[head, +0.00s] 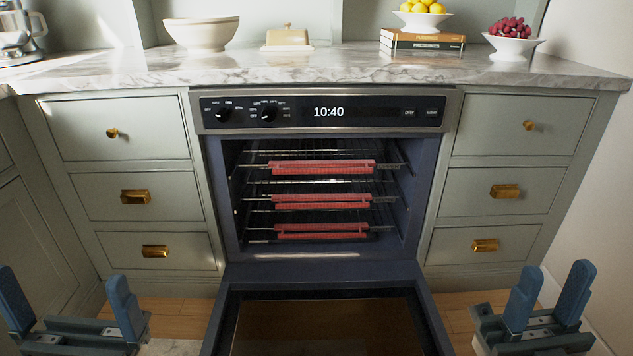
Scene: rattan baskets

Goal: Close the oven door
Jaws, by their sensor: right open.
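The oven (325,111) is built into the cabinets at the centre of the head view, with a clock reading 10:40. Its door (320,272) is folded down and open, reaching toward me past the bottom of the view. Inside are racks with red strips along their front edges (322,201). My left gripper (62,290) is at the lower left, left of the door, with its fingers apart and nothing between them. My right gripper (549,285) is at the lower right, right of the door, open and empty. Neither gripper touches the door.
Drawers with brass handles flank the oven on the left (135,196) and right (505,191). The marble counter (350,68) above holds a white bowl (201,33), a butter dish (287,38), books (422,40) and fruit bowls. Wooden floor shows beside the door.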

